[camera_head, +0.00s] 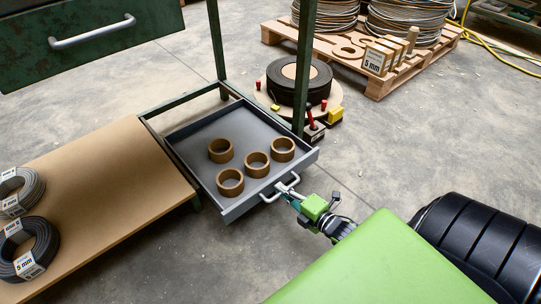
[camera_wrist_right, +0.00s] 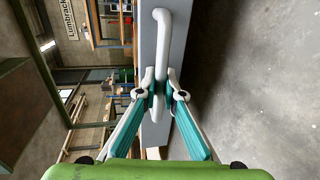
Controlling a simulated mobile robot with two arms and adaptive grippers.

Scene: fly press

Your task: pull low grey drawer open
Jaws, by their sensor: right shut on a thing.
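The low grey drawer (camera_head: 202,132) stands pulled out from the green frame, with several brown rings inside it. Its light handle (camera_head: 281,188) is on the front face, toward the lower right. My right gripper (camera_head: 291,195) is at this handle. In the right wrist view the handle (camera_wrist_right: 161,40) runs down between the two fingers, and the right gripper (camera_wrist_right: 158,92) is shut on it. The drawer front (camera_wrist_right: 178,45) is close behind the handle. My left gripper is in neither view.
A brown board (camera_head: 110,190) with wire coils (camera_head: 35,245) lies to the left of the drawer. A green drawer with a handle (camera_head: 92,31) hangs above. A round stand with a black roll (camera_head: 299,82) and a pallet (camera_head: 375,75) are behind.

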